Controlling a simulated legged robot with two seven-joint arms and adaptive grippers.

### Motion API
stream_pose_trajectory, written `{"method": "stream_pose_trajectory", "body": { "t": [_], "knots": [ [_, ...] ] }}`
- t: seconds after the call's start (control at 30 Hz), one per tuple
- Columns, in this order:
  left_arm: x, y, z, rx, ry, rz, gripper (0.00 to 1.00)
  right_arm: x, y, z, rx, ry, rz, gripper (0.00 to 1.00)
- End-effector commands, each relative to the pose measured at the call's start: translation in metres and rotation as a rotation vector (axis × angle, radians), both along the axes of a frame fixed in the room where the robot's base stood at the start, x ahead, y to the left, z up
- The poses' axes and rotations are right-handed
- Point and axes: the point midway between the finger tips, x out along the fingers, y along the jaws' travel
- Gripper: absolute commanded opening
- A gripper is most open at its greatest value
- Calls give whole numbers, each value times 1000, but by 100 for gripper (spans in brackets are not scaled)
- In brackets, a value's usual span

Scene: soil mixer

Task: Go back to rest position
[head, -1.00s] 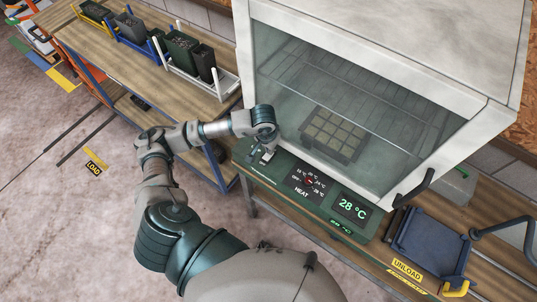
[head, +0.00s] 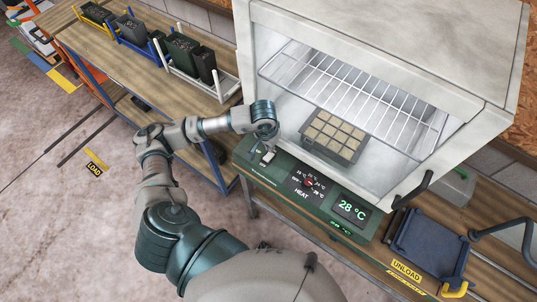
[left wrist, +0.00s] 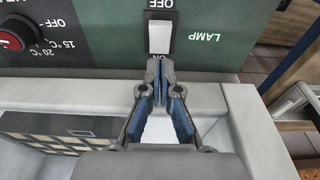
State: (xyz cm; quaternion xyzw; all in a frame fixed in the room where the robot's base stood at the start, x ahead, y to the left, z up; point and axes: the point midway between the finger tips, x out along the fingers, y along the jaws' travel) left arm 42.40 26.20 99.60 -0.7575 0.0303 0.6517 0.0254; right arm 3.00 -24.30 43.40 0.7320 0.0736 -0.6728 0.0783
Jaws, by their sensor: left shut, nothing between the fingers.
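My left gripper (head: 258,157) is at the left end of the green control panel (head: 330,210), below the cabinet. In the left wrist view the gripper (left wrist: 160,70) is shut and empty, its blue-padded fingertips together. The tips are beside the ON end of the white lamp switch (left wrist: 160,37); whether they touch it I cannot tell. The switch also shows as a small white patch in the head view (head: 268,157). My left arm reaches up from the bottom of the head view. My right gripper is not in view.
The panel's display reads 28 °C. A blue tray (head: 430,240) lies at right.

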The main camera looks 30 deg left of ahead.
Motion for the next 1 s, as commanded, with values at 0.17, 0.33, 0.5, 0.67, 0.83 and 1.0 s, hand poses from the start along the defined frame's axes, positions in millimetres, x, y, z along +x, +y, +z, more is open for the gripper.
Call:
{"method": "stream_pose_trajectory", "body": {
  "t": [0.17,0.33,0.5,0.67,0.83,1.0],
  "knots": [
    [0,0,18,1,-1,1,0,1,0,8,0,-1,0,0],
    [0,0,31,0,1,1,0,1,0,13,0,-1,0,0],
    [0,0,36,0,0,1,0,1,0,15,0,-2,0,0],
    [0,0,36,0,1,1,0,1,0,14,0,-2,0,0],
    [0,0,36,0,1,1,0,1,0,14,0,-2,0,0],
    [0,0,36,0,1,1,0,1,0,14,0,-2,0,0]
  ]
}}
